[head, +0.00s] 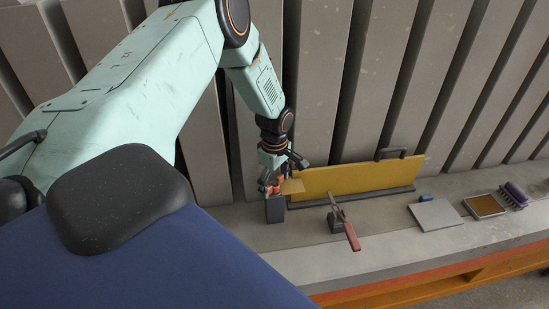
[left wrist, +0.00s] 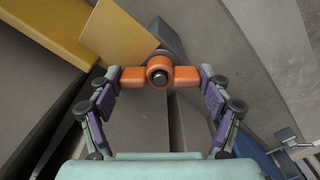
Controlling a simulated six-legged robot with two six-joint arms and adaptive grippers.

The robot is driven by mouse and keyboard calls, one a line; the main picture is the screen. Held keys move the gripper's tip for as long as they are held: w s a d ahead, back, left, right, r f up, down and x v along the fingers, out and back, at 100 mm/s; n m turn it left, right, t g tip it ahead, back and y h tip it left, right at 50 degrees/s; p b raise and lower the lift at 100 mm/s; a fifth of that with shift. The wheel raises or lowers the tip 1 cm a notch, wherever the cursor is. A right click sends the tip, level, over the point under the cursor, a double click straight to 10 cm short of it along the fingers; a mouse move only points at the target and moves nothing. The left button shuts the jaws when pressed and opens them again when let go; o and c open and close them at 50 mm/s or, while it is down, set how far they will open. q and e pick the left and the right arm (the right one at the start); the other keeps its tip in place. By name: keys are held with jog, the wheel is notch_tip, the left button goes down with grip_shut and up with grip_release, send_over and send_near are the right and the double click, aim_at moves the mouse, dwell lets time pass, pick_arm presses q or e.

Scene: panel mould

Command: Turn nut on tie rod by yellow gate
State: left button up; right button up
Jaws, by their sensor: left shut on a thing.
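The orange wing nut (left wrist: 133,77) sits on the end of a dark tie rod (left wrist: 159,76) in the left wrist view. My left gripper (left wrist: 160,78) is shut on the nut, with one finger against the tip of each wing. In the head view my left gripper (head: 271,180) is at the left end of the yellow gate (head: 350,178), above a dark grey block (head: 274,210). The nut is small and partly hidden there. The yellow gate also shows in the left wrist view (left wrist: 50,30). My right gripper is not in view.
A clamp with a red handle (head: 351,236) stands before the gate. Tall grey panels rise behind.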

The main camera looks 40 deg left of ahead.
aim_at(275, 183)
pick_arm(q)
jog(key=shift+s+f, duration=0.1)
jog(key=n, duration=0.3)
jog(key=o, duration=1.2)
notch_tip(275, 183, up, 12)
jog(key=shift+r, duration=0.1)
